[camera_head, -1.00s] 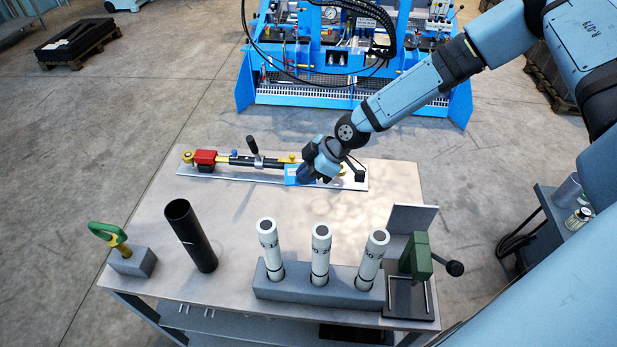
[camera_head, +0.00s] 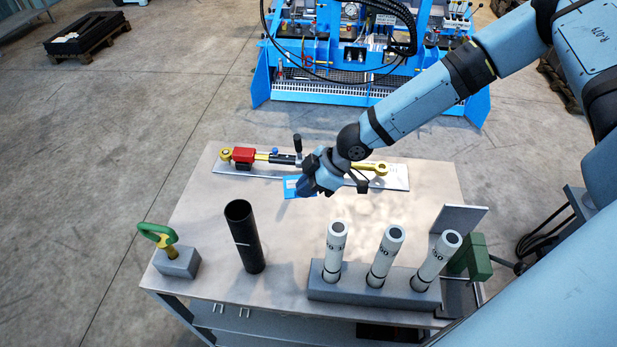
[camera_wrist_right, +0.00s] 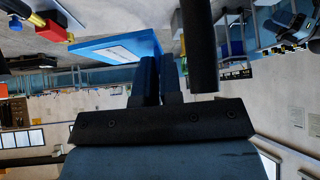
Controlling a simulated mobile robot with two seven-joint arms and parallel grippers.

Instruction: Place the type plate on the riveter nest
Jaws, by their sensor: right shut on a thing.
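The type plate (camera_head: 293,187) is a small blue plate with a white label. My right gripper (camera_head: 308,184) is shut on it and holds it over the back middle of the table, in front of the long tool. In the right wrist view the plate (camera_wrist_right: 115,48) shows at the shut fingers (camera_wrist_right: 159,66). A green riveter (camera_head: 472,256) stands at the front right corner of the table. Its dark base (camera_head: 455,298) is partly hidden by a grey block and white cylinders, so I cannot see the nest clearly. My left gripper is out of view.
Three white cylinders stand in a grey block (camera_head: 365,292). A black tube (camera_head: 245,238) stands left of them, and a green-handled tool (camera_head: 160,236) sits in a block. A grey upright panel (camera_head: 459,222) is beside the riveter. The table's middle (camera_head: 285,225) is clear.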

